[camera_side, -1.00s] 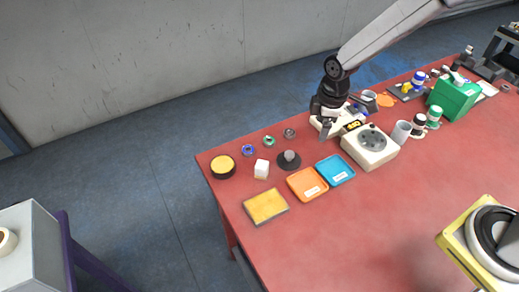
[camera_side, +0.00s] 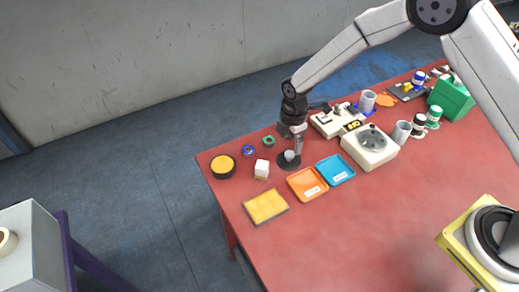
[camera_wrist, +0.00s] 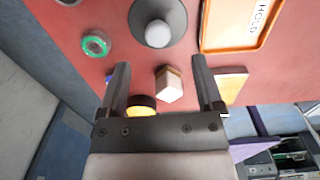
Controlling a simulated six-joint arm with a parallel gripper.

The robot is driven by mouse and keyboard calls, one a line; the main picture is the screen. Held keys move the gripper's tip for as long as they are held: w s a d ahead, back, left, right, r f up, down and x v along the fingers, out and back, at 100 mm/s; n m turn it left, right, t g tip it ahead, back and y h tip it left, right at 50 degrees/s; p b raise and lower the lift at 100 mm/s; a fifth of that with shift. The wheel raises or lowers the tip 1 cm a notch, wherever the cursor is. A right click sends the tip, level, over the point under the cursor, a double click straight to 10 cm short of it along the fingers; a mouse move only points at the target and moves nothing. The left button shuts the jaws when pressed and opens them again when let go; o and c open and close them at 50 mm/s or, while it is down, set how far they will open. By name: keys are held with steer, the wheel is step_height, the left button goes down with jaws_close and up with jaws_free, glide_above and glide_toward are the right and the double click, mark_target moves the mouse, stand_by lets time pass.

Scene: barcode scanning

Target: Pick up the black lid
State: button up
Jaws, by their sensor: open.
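The black lid (camera_side: 286,164), a dark round disc with a pale grey knob in its middle, lies flat on the red table. It also shows in the wrist view (camera_wrist: 178,38), at the top, ahead of the fingertips. My gripper (camera_side: 297,148) is just above and beside the lid in the side view and partly covers it. In the wrist view my gripper (camera_wrist: 160,63) has its two fingers wide apart with nothing held between them. I cannot tell whether a finger touches the lid.
A white block (camera_side: 261,169) stands left of the lid, with a round black-rimmed yellow pad (camera_side: 223,165) beyond. Orange (camera_side: 307,184) and blue (camera_side: 335,170) trays lie to the right. A green ring (camera_side: 268,141) is behind. A beige device (camera_side: 369,148) stands farther right.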

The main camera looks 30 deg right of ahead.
mark_target(290, 153)
steer(key=shift+f, duration=0.7)
steer(key=shift+w+d+f, duration=0.1)
steer(key=shift+f, duration=1.2)
steer(key=shift+d+f, duration=0.1)
steer(key=shift+f, duration=1.2)
jaws_close()
steer(key=shift+r, duration=0.15)
steer(key=shift+r, duration=0.7)
steer(key=s+d+r, duration=0.2)
steer(key=s+r, duration=0.9)
steer(key=s, duration=0.2)
steer(key=shift+s+d+r, duration=0.2)
steer(key=shift+s+d, duration=0.1)
steer(key=shift+s, duration=0.1)
